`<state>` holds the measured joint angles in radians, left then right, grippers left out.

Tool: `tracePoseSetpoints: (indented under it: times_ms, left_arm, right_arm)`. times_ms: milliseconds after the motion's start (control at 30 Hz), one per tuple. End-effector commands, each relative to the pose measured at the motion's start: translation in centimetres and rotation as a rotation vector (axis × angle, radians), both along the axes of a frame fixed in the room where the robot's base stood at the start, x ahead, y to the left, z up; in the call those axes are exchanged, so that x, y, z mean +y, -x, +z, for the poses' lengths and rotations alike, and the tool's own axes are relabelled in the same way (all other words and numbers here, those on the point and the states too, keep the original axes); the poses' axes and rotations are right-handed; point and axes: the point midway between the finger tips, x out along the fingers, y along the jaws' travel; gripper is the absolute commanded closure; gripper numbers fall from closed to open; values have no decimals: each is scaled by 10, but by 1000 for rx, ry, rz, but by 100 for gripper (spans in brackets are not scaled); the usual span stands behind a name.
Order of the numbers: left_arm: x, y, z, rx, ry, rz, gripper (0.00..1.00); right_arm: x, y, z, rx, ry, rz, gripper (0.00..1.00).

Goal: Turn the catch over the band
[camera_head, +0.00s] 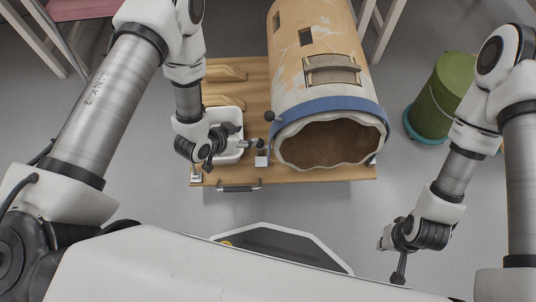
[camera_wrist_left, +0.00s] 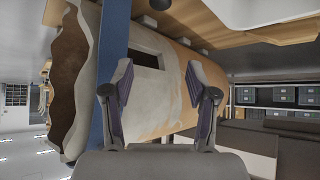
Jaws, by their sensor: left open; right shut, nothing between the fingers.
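A large tan clay vessel (camera_head: 290,55) with a broken, wavy rim lies on its side on a wooden board. A blue band (camera_head: 338,105) runs around it near the open end, and the band also shows in the left wrist view (camera_wrist_left: 112,50). My right gripper (camera_head: 399,273) is shut and empty, low at the right, away from the board.
The wooden board (camera_head: 320,180) has a front handle (camera_head: 239,186). A green bucket (camera_head: 440,95) stands on the floor at right. The vessel has several square holes.

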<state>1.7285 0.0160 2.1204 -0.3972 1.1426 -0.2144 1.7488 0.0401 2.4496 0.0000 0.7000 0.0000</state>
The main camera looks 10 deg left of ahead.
Motion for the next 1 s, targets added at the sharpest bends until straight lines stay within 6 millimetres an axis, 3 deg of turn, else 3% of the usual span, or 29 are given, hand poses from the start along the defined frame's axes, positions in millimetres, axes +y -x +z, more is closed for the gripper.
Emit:
tracePoseSetpoints:
  times_ms: [33,100,333,633,967,1000]
  left_arm:
    - [0,0,-41,0,-1,-1,42]
    - [0,1,-55,2,-1,0,42]
    - [-4,-5,-66,3,-2,-1,42]
    - [-23,-39,-107,3,-2,-1,42]
    - [-27,-47,-111,6,-2,1,42]
    - [-27,-47,-111,6,-2,1,45]
  right_arm:
    - [0,0,-40,0,0,0,100]
    - [0,0,-54,0,0,0,100]
    - [0,-1,-62,-2,0,0,100]
    - [0,0,-91,-1,0,0,100]
    - [0,0,-93,-1,0,0,100]
    - [0,0,-93,-1,0,0,100]
